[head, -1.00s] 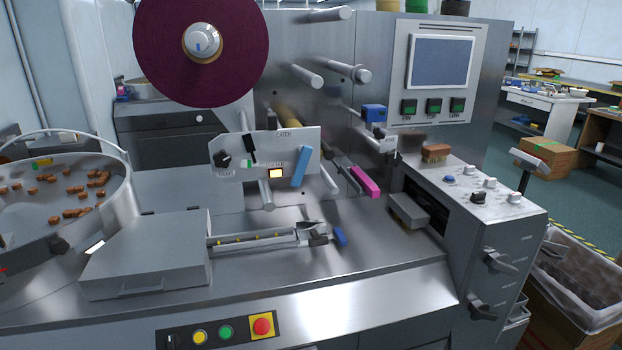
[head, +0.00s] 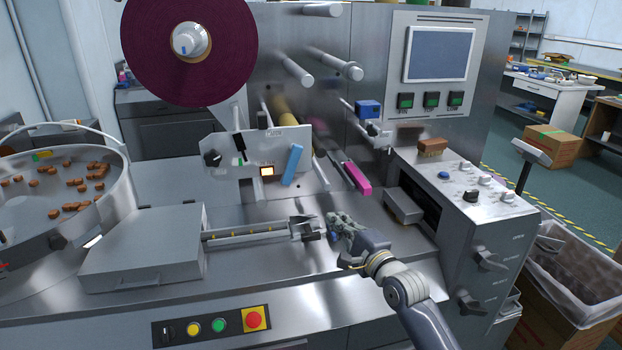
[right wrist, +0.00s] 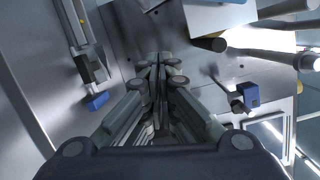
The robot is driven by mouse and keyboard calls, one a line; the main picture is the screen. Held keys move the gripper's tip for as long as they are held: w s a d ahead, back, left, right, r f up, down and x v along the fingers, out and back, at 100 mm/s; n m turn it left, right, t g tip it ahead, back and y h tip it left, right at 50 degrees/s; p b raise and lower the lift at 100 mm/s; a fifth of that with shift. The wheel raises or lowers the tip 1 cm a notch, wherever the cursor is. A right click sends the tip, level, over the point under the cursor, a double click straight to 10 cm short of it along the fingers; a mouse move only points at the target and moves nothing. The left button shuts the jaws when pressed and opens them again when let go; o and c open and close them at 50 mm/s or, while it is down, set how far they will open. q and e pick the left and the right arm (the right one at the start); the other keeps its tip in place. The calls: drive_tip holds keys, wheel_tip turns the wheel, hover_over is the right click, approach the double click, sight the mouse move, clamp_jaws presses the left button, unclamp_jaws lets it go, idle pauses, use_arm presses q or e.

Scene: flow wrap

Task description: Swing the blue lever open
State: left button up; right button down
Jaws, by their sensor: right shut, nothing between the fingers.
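A light blue lever (head: 292,165) slants on the front of the white panel (head: 225,165) in the head view, its top leaning right. My right gripper (head: 338,222) is shut and empty. It is below and to the right of this lever, apart from it, beside the end of the infeed track (head: 260,231). Its closed fingers (right wrist: 158,62) also show in the right wrist view. A small dark blue tip (right wrist: 97,101) sits at the track's end, left of the fingers there; in the head view my gripper mostly hides it. My left gripper is not in view.
A pink bar (head: 357,178) lies behind my right gripper. A blue block (head: 368,109) is mounted higher, near the screen. A grey block (head: 403,206) stands at right by the control box (head: 475,215). Rollers (head: 333,65) project above. Bare metal deck lies around the gripper.

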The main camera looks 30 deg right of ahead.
sight(290, 163)
drive_tip(key=w+a+r+p, duration=0.1)
drive_tip(key=w+r+p, duration=0.1)
drive_tip(key=w, duration=0.3)
drive_tip(key=w+a+r+m+t+p, duration=0.1)
drive_tip(key=w+r+p, duration=0.2)
drive_tip(key=w, duration=0.3)
drive_tip(key=shift+a+r, duration=0.35)
drive_tip(key=shift+r, duration=0.25)
